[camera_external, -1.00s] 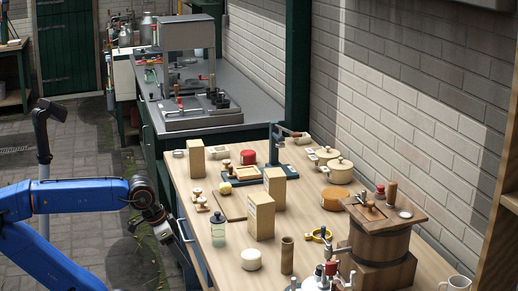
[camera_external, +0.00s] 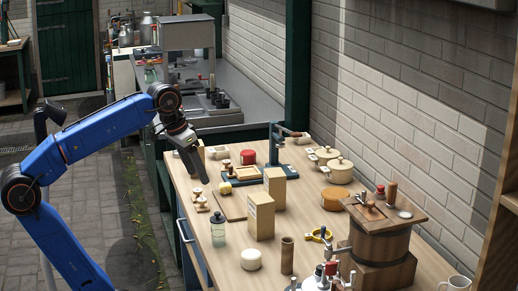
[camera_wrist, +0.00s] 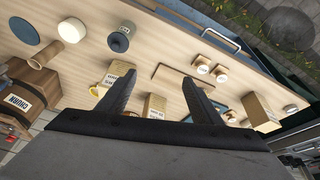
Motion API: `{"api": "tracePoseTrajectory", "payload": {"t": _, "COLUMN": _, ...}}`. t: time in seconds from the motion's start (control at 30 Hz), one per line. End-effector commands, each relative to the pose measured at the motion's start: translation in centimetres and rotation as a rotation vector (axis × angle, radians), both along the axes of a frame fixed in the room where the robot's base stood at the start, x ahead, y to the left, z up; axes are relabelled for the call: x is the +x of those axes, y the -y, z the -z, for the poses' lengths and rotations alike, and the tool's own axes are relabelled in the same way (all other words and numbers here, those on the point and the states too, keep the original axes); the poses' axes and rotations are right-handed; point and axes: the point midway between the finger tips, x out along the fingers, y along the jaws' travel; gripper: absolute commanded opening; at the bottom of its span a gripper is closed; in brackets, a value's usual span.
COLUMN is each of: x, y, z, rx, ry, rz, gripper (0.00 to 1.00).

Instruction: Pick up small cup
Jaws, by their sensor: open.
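A small brown cylindrical cup (camera_external: 287,256) stands upright near the front of the wooden table; in the wrist view it shows as an open-ended tan cylinder (camera_wrist: 44,56) at upper left. A white mug (camera_external: 458,284) stands at the lower right table edge in the external view. I cannot tell which is the small cup. My gripper (camera_external: 203,178) is over the table's far left part, pointing down, well away from both. In the wrist view my gripper (camera_wrist: 160,78) has its fingers wide apart, with nothing held between them.
A wooden churn (camera_external: 378,240) stands at right. A green press (camera_external: 274,150) stands behind. Bare tabletop lies around the bottle.

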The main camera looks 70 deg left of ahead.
Motion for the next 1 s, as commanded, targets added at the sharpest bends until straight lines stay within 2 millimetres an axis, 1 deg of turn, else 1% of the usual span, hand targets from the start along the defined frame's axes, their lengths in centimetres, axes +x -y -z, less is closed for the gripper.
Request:
{"api": "tracePoseTrajectory", "payload": {"t": 0.03, "x": 1.4, "y": -1.4, "z": -0.6, "rx": -0.007, "ry": -0.011, "rz": -0.047, "gripper": 0.59}}
{"api": "tracePoseTrajectory", "payload": {"t": 0.17, "x": 4.5, "y": -4.9, "z": -2.0, "rx": -0.028, "ry": -0.037, "rz": -0.168, "gripper": 0.59}}
{"api": "tracePoseTrajectory", "payload": {"t": 0.2, "x": 5.4, "y": -6.1, "z": -2.4, "rx": -0.035, "ry": -0.044, "rz": -0.206, "gripper": 0.59}}
{"api": "tracePoseTrajectory", "payload": {"t": 0.27, "x": 6.6, "y": -8.0, "z": -2.9, "rx": -0.045, "ry": -0.055, "rz": -0.261, "gripper": 0.59}}
{"api": "tracePoseTrajectory", "payload": {"t": 0.3, "x": 7.4, "y": -9.3, "z": -3.1, "rx": -0.052, "ry": -0.062, "rz": -0.299, "gripper": 0.59}}
{"api": "tracePoseTrajectory", "payload": {"t": 0.37, "x": 8.5, "y": -11.4, "z": -3.5, "rx": -0.063, "ry": -0.072, "rz": -0.355, "gripper": 0.59}}
{"api": "tracePoseTrajectory", "payload": {"t": 0.4, "x": 9.2, "y": -12.8, "z": -3.7, "rx": -0.069, "ry": -0.080, "rz": -0.392, "gripper": 0.59}}
{"api": "tracePoseTrajectory", "payload": {"t": 0.47, "x": 10.2, "y": -15.1, "z": -3.9, "rx": -0.079, "ry": -0.089, "rz": -0.449, "gripper": 0.59}}
{"api": "tracePoseTrajectory", "payload": {"t": 0.5, "x": 10.8, "y": -16.6, "z": -4.0, "rx": -0.087, "ry": -0.096, "rz": -0.486, "gripper": 0.59}}
{"api": "tracePoseTrajectory", "payload": {"t": 0.57, "x": 11.5, "y": -19.0, "z": -4.1, "rx": -0.098, "ry": -0.104, "rz": -0.542, "gripper": 0.59}}
{"api": "tracePoseTrajectory", "payload": {"t": 0.6, "x": 12.0, "y": -20.7, "z": -4.1, "rx": -0.105, "ry": -0.111, "rz": -0.579, "gripper": 0.59}}
{"api": "tracePoseTrajectory", "payload": {"t": 0.67, "x": 12.6, "y": -23.2, "z": -4.1, "rx": -0.117, "ry": -0.121, "rz": -0.635, "gripper": 0.59}}
{"api": "tracePoseTrajectory", "payload": {"t": 0.7, "x": 12.9, "y": -25.0, "z": -4.0, "rx": -0.124, "ry": -0.127, "rz": -0.672, "gripper": 0.59}}
{"api": "tracePoseTrajectory", "payload": {"t": 0.73, "x": 13.1, "y": -26.3, "z": -3.9, "rx": -0.130, "ry": -0.131, "rz": -0.700, "gripper": 0.59}}
{"api": "tracePoseTrajectory", "payload": {"t": 0.83, "x": 13.5, "y": -30.8, "z": -3.5, "rx": -0.150, "ry": -0.147, "rz": -0.794, "gripper": 0.59}}
{"api": "tracePoseTrajectory", "payload": {"t": 0.87, "x": 13.5, "y": -32.2, "z": -3.3, "rx": -0.155, "ry": -0.150, "rz": -0.822, "gripper": 0.59}}
{"api": "tracePoseTrajectory", "payload": {"t": 0.9, "x": 13.5, "y": -34.0, "z": -3.1, "rx": -0.163, "ry": -0.156, "rz": -0.860, "gripper": 0.59}}
{"api": "tracePoseTrajectory", "payload": {"t": 0.97, "x": 13.3, "y": -36.8, "z": -2.6, "rx": -0.175, "ry": -0.165, "rz": -0.916, "gripper": 0.59}}
{"api": "tracePoseTrajectory", "payload": {"t": 1.0, "x": 13.1, "y": -38.7, "z": -2.3, "rx": -0.183, "ry": -0.169, "rz": -0.954, "gripper": 0.59}}
